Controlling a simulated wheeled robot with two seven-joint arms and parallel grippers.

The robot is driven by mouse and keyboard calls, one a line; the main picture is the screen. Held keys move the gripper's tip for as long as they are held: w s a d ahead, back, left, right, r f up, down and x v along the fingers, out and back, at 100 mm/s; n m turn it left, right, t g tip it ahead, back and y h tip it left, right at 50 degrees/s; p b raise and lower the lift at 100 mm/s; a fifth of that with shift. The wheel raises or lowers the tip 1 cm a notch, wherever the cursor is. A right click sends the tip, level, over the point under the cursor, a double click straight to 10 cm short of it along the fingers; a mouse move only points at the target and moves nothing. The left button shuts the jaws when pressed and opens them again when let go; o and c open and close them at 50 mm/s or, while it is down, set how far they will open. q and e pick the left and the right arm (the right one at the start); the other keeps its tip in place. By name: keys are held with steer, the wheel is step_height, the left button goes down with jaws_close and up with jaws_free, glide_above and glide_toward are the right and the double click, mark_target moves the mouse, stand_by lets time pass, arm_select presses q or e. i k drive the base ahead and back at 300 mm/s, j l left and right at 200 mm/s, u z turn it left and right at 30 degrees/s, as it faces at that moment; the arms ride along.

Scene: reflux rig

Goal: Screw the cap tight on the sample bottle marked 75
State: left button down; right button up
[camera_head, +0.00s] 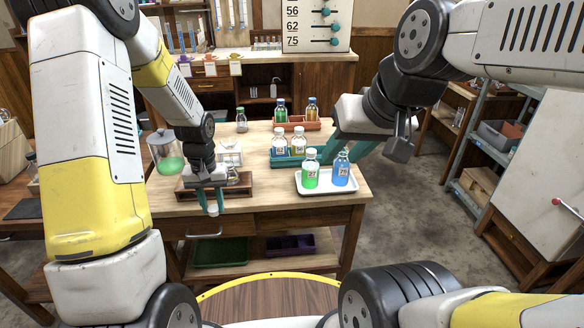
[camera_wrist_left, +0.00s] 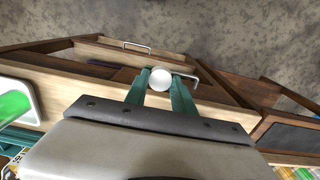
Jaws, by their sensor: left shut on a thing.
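My left gripper (camera_head: 213,208) is shut on a small white round cap (camera_wrist_left: 160,79), held in front of the table's front edge. The cap also shows low between the fingertips in the head view (camera_head: 213,211). A bottle of blue liquid (camera_head: 341,172) stands upright on a white tray at the front right; its label starts with 7, the second digit is unclear. A bottle of green liquid (camera_head: 310,174) stands beside it on its left. My right gripper (camera_head: 342,148) has its teal fingers just behind and above the blue bottle; whether they touch it is unclear.
The white tray (camera_head: 326,190) sits near the table's right corner. Behind it are a teal rack (camera_head: 288,161) with white-capped bottles and a red-brown rack (camera_head: 297,125) with more bottles. A glass jar (camera_head: 166,152) with green liquid stands at the left. A wooden stand (camera_head: 240,188) is behind my left gripper.

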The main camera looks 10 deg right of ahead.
mark_target(341, 166)
steer(key=k, duration=0.6)
steer(key=z, duration=1.8)
steer(key=j, duration=1.35)
steer(key=i+j, duration=0.1)
steer(key=j, duration=1.25)
